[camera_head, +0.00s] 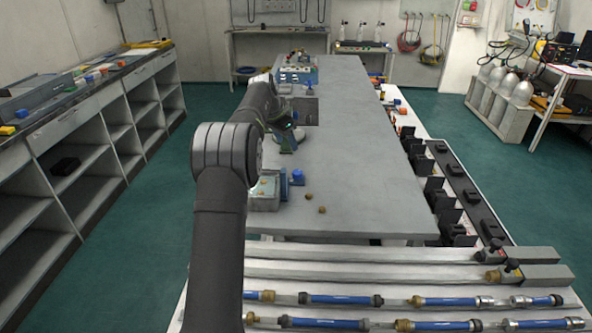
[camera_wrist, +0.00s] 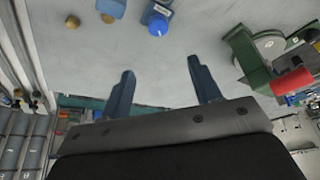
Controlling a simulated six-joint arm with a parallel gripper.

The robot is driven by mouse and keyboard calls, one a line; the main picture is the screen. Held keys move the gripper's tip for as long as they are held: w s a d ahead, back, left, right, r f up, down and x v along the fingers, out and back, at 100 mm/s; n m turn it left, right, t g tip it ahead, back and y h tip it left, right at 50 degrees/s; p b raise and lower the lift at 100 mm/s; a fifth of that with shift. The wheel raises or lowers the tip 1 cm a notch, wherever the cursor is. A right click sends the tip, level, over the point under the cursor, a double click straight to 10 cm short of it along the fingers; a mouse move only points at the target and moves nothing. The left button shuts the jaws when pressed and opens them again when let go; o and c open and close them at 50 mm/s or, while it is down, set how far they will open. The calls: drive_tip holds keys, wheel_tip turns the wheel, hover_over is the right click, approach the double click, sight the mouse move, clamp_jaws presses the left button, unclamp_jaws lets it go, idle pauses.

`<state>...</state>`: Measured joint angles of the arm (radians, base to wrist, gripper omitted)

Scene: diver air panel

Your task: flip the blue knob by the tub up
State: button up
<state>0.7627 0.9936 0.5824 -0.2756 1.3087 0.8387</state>
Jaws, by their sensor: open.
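A bright blue knob (camera_head: 298,176) stands on the grey bench top, just right of a small grey tub (camera_head: 264,204) with brownish bits in it. A darker blue upright piece (camera_head: 283,184) stands between them. In the wrist view the blue knob (camera_wrist: 158,27) shows at the top, beyond my fingertips, on a blue-grey block. My gripper (camera_wrist: 160,65) is open and empty, its two blue-grey fingers well apart and not touching the knob. In the head view my arm reaches over the bench and my fingers cannot be made out clearly.
Small brown fittings (camera_head: 322,209) lie near the knob. A green device (camera_wrist: 250,58) with a red part (camera_wrist: 293,82) stands right of my fingers in the wrist view. Black fixtures (camera_head: 445,190) line the bench's right edge. The middle right of the bench top (camera_head: 360,140) is clear.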

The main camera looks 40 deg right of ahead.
sight(297, 172)
drive_tip(key=d+f, duration=0.1)
drive_tip(key=f, duration=0.3)
drive_tip(key=d+f+n, duration=0.1)
drive_tip(key=d+f, duration=0.1)
drive_tip(key=f, duration=0.3)
drive_tip(key=d+f+n, duration=0.1)
drive_tip(key=f, duration=0.4)
drive_tip(key=shift+s+d+f+t, duration=0.1)
drive_tip(key=shift+d+f+t, duration=0.1)
drive_tip(key=shift+d+t, duration=0.2)
drive_tip(key=shift+a, duration=0.1)
drive_tip(key=c, duration=1)
